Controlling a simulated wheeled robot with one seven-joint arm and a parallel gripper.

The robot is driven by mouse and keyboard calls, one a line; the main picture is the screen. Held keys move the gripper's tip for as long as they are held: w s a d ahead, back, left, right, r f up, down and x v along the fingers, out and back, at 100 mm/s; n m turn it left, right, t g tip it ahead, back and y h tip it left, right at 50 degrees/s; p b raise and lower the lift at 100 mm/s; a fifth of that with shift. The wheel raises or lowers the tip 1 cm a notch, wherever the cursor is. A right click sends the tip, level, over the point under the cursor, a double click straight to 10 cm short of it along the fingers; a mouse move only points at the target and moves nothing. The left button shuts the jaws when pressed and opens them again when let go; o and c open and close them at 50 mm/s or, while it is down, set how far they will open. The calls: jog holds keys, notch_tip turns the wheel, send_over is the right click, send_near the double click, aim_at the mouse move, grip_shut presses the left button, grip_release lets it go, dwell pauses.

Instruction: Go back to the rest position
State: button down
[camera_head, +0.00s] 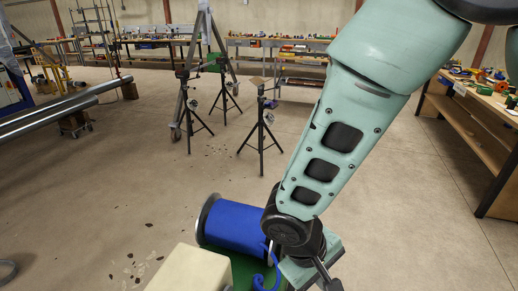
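My teal arm comes down from the top right to a black joint near the bottom middle. Past that joint, a teal block and a dark metal part reach the bottom edge. My gripper's fingertips do not show, so I cannot see whether it is open or holds anything. A blue drum (232,226) with a dark end rim lies just left of the black joint.
Several black tripod pipe stands (262,130) stand ahead on the concrete floor. Long grey pipes (50,112) lie at left. A wooden workbench (470,122) stands at right; more benches line the back. A cream box (190,271) is at bottom. Open floor lies between.

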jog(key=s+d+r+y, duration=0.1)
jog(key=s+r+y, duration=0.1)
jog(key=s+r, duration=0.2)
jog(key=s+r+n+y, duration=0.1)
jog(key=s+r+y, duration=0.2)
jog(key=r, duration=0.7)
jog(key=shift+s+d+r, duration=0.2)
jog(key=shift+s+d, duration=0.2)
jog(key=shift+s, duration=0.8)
